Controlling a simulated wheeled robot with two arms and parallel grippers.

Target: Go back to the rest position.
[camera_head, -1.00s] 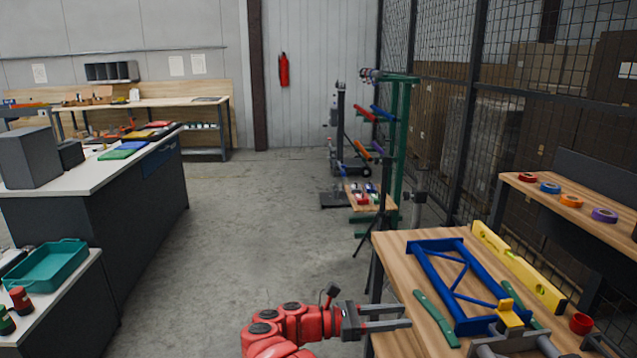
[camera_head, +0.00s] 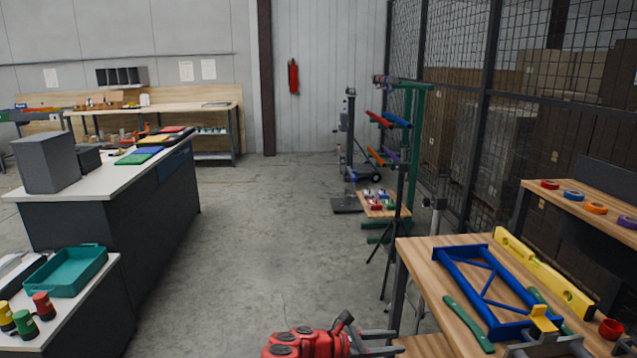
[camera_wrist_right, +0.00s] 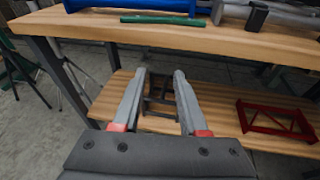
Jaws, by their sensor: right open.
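My right gripper (camera_head: 380,341) shows at the bottom of the head view, on a red arm, just left of the wooden workbench (camera_head: 425,259). In the right wrist view the right gripper (camera_wrist_right: 160,85) has its two grey fingers apart with nothing held between them. Beyond the fingers are the front edge of the bench top (camera_wrist_right: 230,42) and a lower wooden shelf (camera_wrist_right: 215,110). My left gripper does not show.
On the bench lie a blue frame (camera_head: 462,270), a yellow level (camera_head: 545,275) and a green strip (camera_head: 468,323). A red frame (camera_wrist_right: 275,120) lies on the lower shelf. A teal tray (camera_head: 65,272) is at left. The concrete floor (camera_head: 270,240) between is clear.

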